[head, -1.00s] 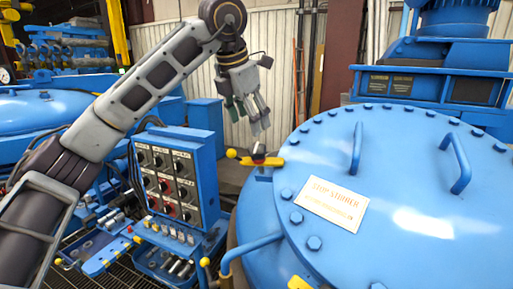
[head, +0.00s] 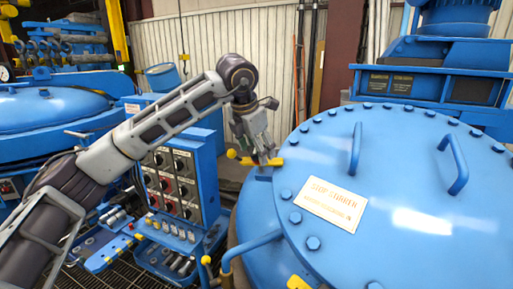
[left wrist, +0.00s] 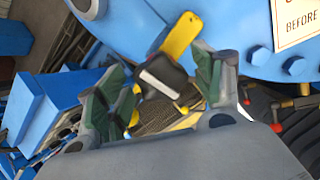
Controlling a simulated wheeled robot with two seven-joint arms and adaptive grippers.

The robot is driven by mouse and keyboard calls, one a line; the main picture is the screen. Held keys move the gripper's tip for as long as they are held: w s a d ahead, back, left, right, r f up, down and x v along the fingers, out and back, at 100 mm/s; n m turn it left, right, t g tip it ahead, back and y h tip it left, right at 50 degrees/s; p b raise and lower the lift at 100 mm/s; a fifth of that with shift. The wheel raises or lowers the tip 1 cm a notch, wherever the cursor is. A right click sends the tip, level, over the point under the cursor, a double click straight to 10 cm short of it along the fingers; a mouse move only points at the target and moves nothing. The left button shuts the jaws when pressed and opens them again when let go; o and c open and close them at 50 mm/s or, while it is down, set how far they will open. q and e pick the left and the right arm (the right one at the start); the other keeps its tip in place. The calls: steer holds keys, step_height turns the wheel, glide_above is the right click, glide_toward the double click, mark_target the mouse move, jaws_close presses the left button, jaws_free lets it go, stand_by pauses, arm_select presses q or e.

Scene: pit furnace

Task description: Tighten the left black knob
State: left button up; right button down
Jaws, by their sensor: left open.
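The left black knob (left wrist: 162,77) shows in the left wrist view as a dark block with a pale face, beside a yellow bar (left wrist: 180,36). It sits at the left rim of the big blue lid (head: 400,190). In the head view my left gripper mostly covers it, and the yellow bar's ends (head: 272,162) stick out. My left gripper (left wrist: 160,80) is open, with a green-padded finger on each side of the knob. I cannot tell whether the fingers touch it. In the head view the gripper (head: 263,153) points down over the knob. My right gripper is not in view.
A blue control box (head: 208,165) with dark dials stands left of the lid, under my left arm. Two blue handles (head: 356,150) and a sign plate (head: 330,204) are on the lid. A blue pipe (head: 250,247) runs along the lid's near left edge.

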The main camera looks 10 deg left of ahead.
arm_select(q)
steer(key=c, duration=1)
steer(key=shift+m, duration=0.6)
steer(key=m, duration=0.3)
steer(key=shift+b, duration=0.3)
steer(key=m, duration=0.4)
steer(key=shift+m, duration=0.4)
steer(key=m, duration=0.4)
steer(key=shift+m, duration=0.3)
steer(key=shift+m+p, duration=0.5)
steer(key=shift+m, duration=1.7)
